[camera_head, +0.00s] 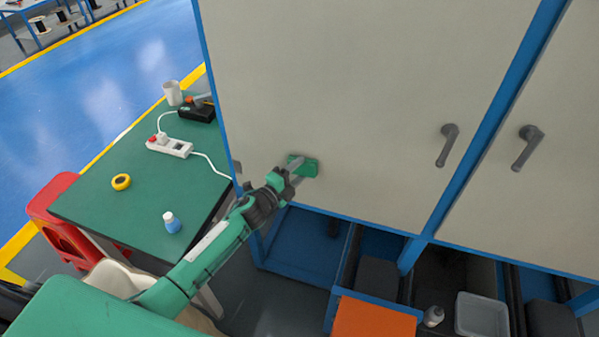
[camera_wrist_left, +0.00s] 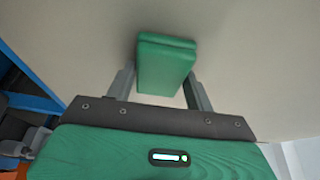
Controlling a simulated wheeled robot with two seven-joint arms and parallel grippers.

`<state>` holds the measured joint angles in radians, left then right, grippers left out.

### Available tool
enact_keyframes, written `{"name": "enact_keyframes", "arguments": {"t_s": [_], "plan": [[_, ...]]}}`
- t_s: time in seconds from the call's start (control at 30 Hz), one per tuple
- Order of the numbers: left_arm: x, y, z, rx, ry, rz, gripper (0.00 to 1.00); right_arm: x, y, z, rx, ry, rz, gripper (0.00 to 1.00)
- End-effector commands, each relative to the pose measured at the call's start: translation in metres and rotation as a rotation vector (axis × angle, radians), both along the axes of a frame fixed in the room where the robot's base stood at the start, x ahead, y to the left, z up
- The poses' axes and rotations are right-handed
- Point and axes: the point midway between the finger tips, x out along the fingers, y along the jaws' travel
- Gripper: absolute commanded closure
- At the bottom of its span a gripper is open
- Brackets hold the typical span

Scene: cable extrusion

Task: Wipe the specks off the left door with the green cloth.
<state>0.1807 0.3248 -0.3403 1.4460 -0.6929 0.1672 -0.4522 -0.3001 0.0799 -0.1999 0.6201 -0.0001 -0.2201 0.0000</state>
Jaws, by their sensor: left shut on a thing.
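The left door (camera_head: 340,90) is a large beige panel in a blue frame, with a grey handle (camera_head: 447,145) at its right side. The green cloth (camera_head: 309,167) is a small folded block at the lower left part of this door. My left gripper (camera_head: 296,168) is shut on the cloth and holds it at the door's surface. In the left wrist view the cloth (camera_wrist_left: 165,65) sits between the two fingers, with its far end at or very near the panel. I can make out no specks on the door in either view. My right gripper is not in view.
A green table (camera_head: 120,210) stands left of the cabinet with a power strip (camera_head: 170,146), yellow tape roll (camera_head: 121,182), small bottle (camera_head: 172,222) and cup (camera_head: 173,93). A red stool (camera_head: 62,215) is beside it. Below the doors are an orange box (camera_head: 373,318) and a grey bin (camera_head: 481,314).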

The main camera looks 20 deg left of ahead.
Motion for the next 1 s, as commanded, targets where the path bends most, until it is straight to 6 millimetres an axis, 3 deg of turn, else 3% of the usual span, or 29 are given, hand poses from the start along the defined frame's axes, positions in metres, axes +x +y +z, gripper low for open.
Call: {"name": "enact_keyframes", "arguments": {"t_s": [0.6,1.0], "plan": [[-0.055,0.001,0.000,-0.002,0.001,-0.002,0.65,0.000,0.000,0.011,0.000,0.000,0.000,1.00],[-0.060,0.001,0.000,-0.001,0.000,-0.002,0.65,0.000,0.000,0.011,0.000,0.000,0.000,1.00]]}}
